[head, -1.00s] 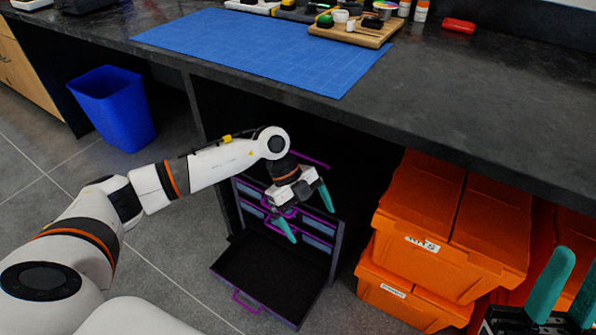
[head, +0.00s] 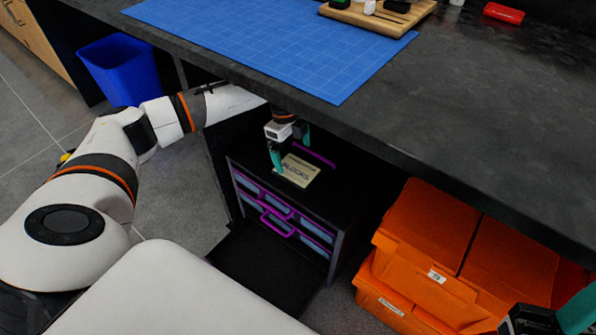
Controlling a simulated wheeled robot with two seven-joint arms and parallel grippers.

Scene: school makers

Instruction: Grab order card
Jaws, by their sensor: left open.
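A pale card (head: 299,170) with the printed word "BLOCKS" lies on top of a black drawer cabinet (head: 335,205) under the workbench. My left gripper (head: 289,152) is open, with its teal fingers pointing down at the card's upper left side. One finger appears right beside or over the card's left edge; I cannot tell whether it touches. The right gripper (head: 572,318) shows only in part at the lower right corner, cut off by the frame.
The workbench (head: 440,120) overhangs the cabinet, leaving limited height above it. An open black drawer (head: 265,268) juts out below. Orange crates (head: 425,230) stand to the right. A blue bin (head: 120,70) stands at the left. A blue mat (head: 285,35) covers part of the bench.

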